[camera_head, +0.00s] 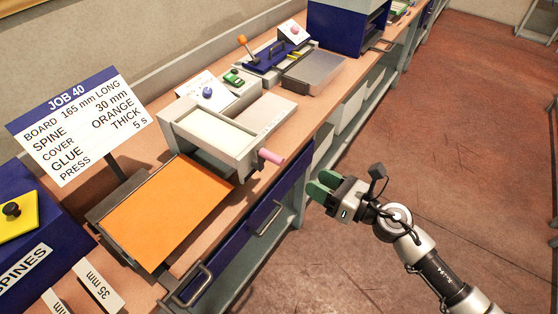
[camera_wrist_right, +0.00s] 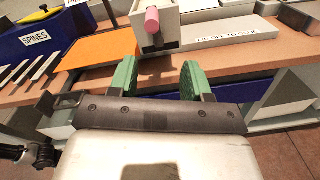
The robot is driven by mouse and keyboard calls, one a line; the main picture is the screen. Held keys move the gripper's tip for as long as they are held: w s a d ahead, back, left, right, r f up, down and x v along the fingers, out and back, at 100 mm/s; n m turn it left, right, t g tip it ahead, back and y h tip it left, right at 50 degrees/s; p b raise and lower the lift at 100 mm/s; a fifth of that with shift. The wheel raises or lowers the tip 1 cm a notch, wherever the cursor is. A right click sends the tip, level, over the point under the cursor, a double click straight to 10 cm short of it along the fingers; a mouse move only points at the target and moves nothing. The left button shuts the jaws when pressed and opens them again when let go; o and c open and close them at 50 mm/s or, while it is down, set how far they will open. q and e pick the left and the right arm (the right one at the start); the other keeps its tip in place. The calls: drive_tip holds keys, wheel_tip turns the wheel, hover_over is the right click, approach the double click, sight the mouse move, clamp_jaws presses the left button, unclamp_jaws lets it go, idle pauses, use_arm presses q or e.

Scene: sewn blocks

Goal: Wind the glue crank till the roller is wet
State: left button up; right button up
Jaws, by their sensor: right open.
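The glue machine (camera_head: 215,131) is a grey box with a pale, cream-coloured top opening, standing on the bench. Its crank has a pink handle (camera_head: 270,157) sticking out at the front right corner. The handle also shows in the right wrist view (camera_wrist_right: 153,20), above and between the fingers. My right gripper (camera_head: 322,186) has green fingers and is open and empty. It is in front of the bench edge, to the right of and a little below the handle, apart from it. I cannot make out the roller or its wetness. My left gripper is not in view.
An orange sheet (camera_head: 168,212) lies in a dark tray left of the glue machine. A job sign (camera_head: 80,125) stands behind it. Drawer handles (camera_head: 190,287) stick out from the bench front. The floor (camera_head: 450,130) to the right is clear.

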sight(280, 160)
drive_tip(key=shift+n, duration=0.7)
drive_tip(key=p+x, duration=0.1)
drive_tip(key=x, duration=0.2)
drive_tip(key=p+x, duration=0.1)
drive_tip(key=x, duration=0.2)
drive_tip(key=r+p+x, duration=0.1)
drive_tip(key=x, duration=0.3)
drive_tip(key=shift+s+a+r, duration=0.1)
drive_tip(key=shift+s+a, duration=0.15)
drive_tip(key=shift+a, duration=0.1)
drive_tip(key=shift+w+a, duration=0.2)
drive_tip(key=shift+a, duration=0.1)
drive_tip(key=shift+c, duration=0.2)
clamp_jaws()
drive_tip(key=shift+d, duration=0.1)
